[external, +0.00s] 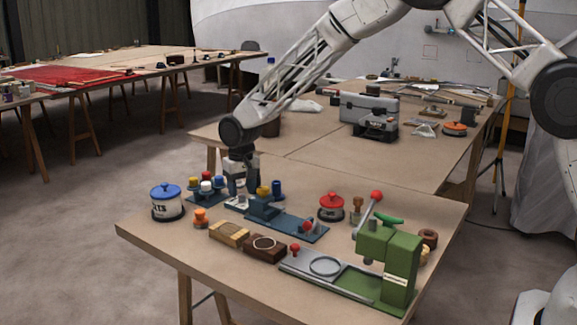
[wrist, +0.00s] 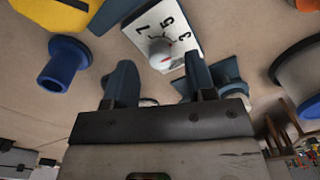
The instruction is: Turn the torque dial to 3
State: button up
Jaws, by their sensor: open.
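The torque dial is a white plate (wrist: 178,52) with black digits; 7, 5 and 3 are readable in the wrist view. A grey-white round knob (wrist: 157,48) stands on it, with a red mark on its side near the fingers. I cannot tell exactly which digit the mark points to. My gripper (wrist: 158,68) is open, its two dark blue fingers spread on either side below the knob, with nothing between them. In the external view my gripper (external: 240,188) points down over the white dial plate (external: 236,206), partly hiding it; contact with the knob cannot be told.
A rack of coloured caps (external: 206,188) and a blue-lidded can (external: 167,204) stand left of the dial. A blue vise-like fixture (external: 285,225) and a blue spool (external: 277,189) are close on its right. A red-lidded pot (external: 331,208) and green press (external: 398,265) stand farther right.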

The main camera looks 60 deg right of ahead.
aim_at(244, 195)
jog(key=shift+r, duration=3.1)
jog(key=shift+s+d+r, duration=0.1)
jog(key=shift+s+r, duration=0.25)
jog(key=shift+r, duration=0.2)
jog(key=s+d+r+n+t, duration=0.1)
jog(key=s+d+r, duration=0.1)
jog(key=s+r, duration=1.1)
jog(key=s+d+r+n, duration=0.1)
jog(key=s+r, duration=0.8)
jog(key=s, duration=0.7)
jog(key=s+d+n+t, duration=0.1)
jog(key=s+d+n, duration=0.1)
jog(key=s, duration=3.2)
jog(key=shift+s+r+t, duration=0.2)
jog(key=shift+t, duration=0.1)
